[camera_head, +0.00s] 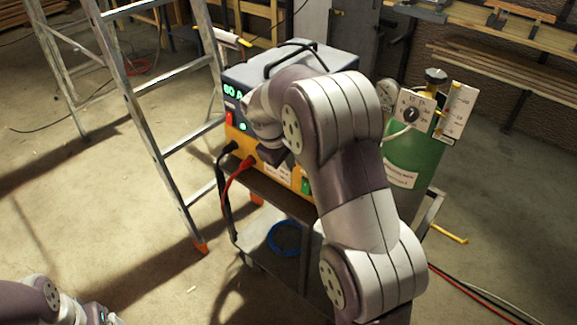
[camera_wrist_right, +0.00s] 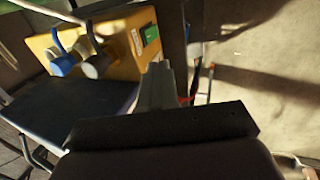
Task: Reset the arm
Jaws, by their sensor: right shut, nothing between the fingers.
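My right arm reaches over the cart in the head view, and its gripper (camera_head: 270,156) is at the front of the welding machine (camera_head: 235,113). In the right wrist view the fingers of this gripper (camera_wrist_right: 158,75) are together with nothing between them. The machine's orange panel (camera_wrist_right: 112,42) with a green switch and cable plugs is beyond the fingertips. Part of my left arm shows at the bottom left of the head view. The tip of its gripper (camera_head: 108,319) is cut by the frame edge, so its fingers cannot be made out.
The machine stands on a cart (camera_head: 262,183) with a blue cable coil (camera_head: 285,238) on the lower shelf. A green gas cylinder (camera_head: 415,160) with a regulator is to its right. An aluminium ladder (camera_head: 150,135) stands to the left. The floor at lower left is open.

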